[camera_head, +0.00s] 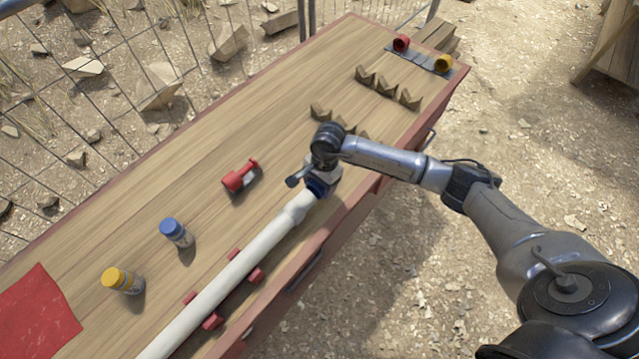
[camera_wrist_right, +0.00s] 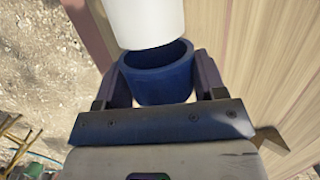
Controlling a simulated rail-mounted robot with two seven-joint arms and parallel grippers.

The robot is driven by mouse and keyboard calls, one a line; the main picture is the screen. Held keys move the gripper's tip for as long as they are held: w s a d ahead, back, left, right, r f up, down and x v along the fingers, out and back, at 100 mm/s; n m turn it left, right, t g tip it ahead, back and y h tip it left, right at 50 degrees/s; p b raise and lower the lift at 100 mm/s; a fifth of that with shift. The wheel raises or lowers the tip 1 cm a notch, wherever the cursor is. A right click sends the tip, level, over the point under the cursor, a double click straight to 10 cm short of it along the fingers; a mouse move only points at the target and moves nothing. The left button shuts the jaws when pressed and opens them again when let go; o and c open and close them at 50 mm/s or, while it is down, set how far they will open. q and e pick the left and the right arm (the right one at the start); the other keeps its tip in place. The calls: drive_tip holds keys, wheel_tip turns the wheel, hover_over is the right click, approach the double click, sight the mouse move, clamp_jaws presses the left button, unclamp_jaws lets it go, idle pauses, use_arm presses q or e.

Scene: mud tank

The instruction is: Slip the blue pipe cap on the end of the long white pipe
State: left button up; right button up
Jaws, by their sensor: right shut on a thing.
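The long white pipe (camera_head: 240,265) lies along the table on low red supports. Its near end shows at the top of the right wrist view (camera_wrist_right: 145,18). My right gripper (camera_head: 318,182) is shut on the blue pipe cap (camera_head: 317,189), close by the pipe's end. In the right wrist view the cap (camera_wrist_right: 158,88) sits between the two fingers with its open mouth towards the pipe. The pipe's end overlaps the cap's far rim in the picture, and the cap's dark inside still shows. I cannot tell whether they touch. My left gripper is not in view.
A red clamp-like piece (camera_head: 240,176), a blue-topped jar (camera_head: 176,232) and a yellow-topped jar (camera_head: 121,281) stand on the wooden table. Several wooden V-blocks (camera_head: 387,86) and red (camera_head: 401,43) and yellow (camera_head: 443,63) caps are at the far end. A red cloth (camera_head: 38,312) lies lower left.

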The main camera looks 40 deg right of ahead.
sight(308, 193)
drive_tip(key=shift+a, duration=0.3)
drive_tip(key=shift+s+a, duration=0.2)
drive_tip(key=shift+a, duration=0.9)
drive_tip(key=shift+a, duration=0.35)
drive_tip(key=shift+s+a, duration=0.1)
drive_tip(key=shift+a, duration=0.25)
drive_tip(key=shift+a, duration=0.35)
drive_tip(key=o, duration=0.8)
drive_tip(key=shift+o, duration=0.2)
drive_tip(key=shift+r, duration=0.15)
